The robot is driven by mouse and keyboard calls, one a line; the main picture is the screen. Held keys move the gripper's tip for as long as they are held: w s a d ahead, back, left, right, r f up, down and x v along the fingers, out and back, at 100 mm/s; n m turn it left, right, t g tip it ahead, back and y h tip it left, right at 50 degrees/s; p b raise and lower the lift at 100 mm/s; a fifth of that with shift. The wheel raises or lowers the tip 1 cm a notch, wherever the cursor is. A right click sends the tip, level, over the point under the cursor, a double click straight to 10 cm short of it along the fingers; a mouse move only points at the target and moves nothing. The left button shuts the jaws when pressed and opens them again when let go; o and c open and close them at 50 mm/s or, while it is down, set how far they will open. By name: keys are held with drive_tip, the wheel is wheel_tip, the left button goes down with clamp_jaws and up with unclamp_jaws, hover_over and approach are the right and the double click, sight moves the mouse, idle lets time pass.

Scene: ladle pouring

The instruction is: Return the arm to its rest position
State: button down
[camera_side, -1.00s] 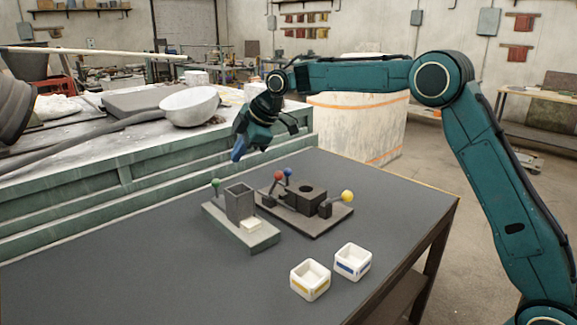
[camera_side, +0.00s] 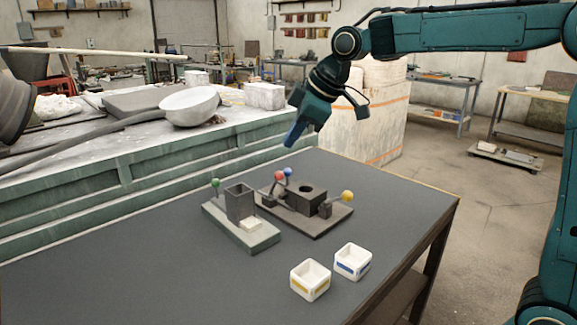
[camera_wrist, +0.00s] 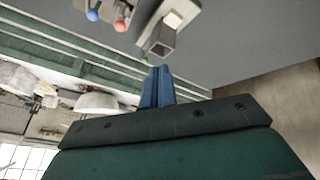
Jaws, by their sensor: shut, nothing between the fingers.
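My gripper (camera_side: 294,133) hangs in the air above the far part of the dark table, pointing down, with its blue fingers together and nothing held. In the wrist view its blue fingers (camera_wrist: 157,88) also show side by side. Below it on the table, a dark base plate (camera_side: 318,225) carries a dark block with a round hole (camera_side: 306,196) and ladles with red (camera_side: 279,176), blue (camera_side: 287,172) and yellow (camera_side: 347,196) balls. To the left, a grey-green base (camera_side: 262,240) holds a square grey cup (camera_side: 239,201), a pale block and a green ball (camera_side: 215,183).
Two small white boxes stand at the table's front right, one with a yellow mark (camera_side: 310,280) and one with a blue mark (camera_side: 352,262). A long green bench (camera_side: 130,190) with a white bowl (camera_side: 188,106) lies left behind. The table's left front is clear.

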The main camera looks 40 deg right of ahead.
drive_tip(key=s+d+f+m, duration=0.1)
drive_tip(key=s+f+m, duration=0.1)
drive_tip(key=s, duration=0.8)
drive_tip(key=s+d+f+m+h, duration=0.1)
drive_tip(key=s+m, duration=0.3)
drive_tip(key=s, duration=0.6)
drive_tip(key=s+d+f+m, duration=0.2)
drive_tip(key=s+f+m, duration=0.1)
drive_tip(key=s, duration=0.7)
drive_tip(key=shift+f+g+h, duration=0.3)
drive_tip(key=shift+f+h, duration=0.1)
drive_tip(key=shift+f, duration=0.1)
